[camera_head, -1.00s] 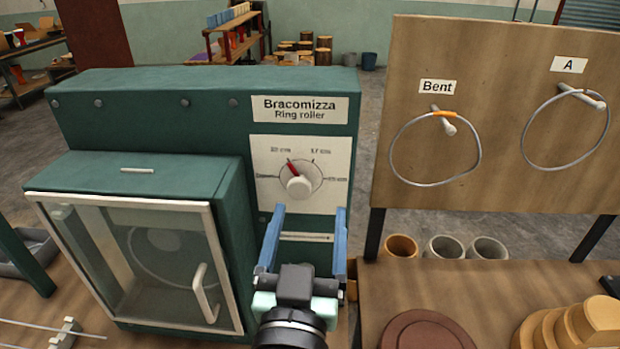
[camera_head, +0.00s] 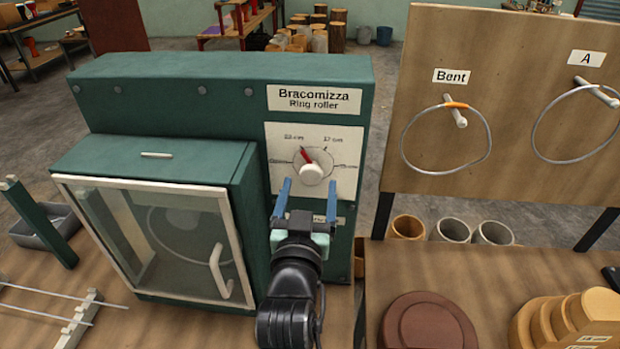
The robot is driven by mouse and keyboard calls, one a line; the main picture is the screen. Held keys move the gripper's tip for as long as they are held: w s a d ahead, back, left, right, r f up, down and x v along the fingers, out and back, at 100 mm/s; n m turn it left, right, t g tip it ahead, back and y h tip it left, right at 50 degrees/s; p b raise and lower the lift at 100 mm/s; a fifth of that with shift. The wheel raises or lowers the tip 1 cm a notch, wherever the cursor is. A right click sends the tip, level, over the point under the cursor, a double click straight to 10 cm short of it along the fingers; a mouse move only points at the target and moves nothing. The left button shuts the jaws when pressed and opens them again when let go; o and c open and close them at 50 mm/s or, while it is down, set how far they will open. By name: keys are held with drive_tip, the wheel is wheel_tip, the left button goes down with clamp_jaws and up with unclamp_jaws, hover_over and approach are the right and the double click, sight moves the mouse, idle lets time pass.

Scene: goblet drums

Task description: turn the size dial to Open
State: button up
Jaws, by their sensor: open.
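The size dial (camera_head: 312,174) is a white round knob with a red pointer on a white plate, on the front of the green ring roller (camera_head: 215,95). Its pointer tilts up and left, between the upright and the upper-left mark. Labels around it are small; the upper two look like centimetre sizes, and the side labels are too small to read. My gripper (camera_head: 307,192) is open, its two blue fingers pointing up at the lower part of the dial plate, just below and to either side of the knob. I cannot tell whether they touch the plate.
A glass-fronted door (camera_head: 160,240) with a white handle is to the left of my gripper. A wooden board (camera_head: 520,110) with hanging rings stands at right. Brown discs (camera_head: 430,320) and stepped wooden rounds (camera_head: 575,320) lie on the table at right.

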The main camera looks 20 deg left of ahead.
drive_tip(key=shift+x, duration=0.9)
clamp_jaws()
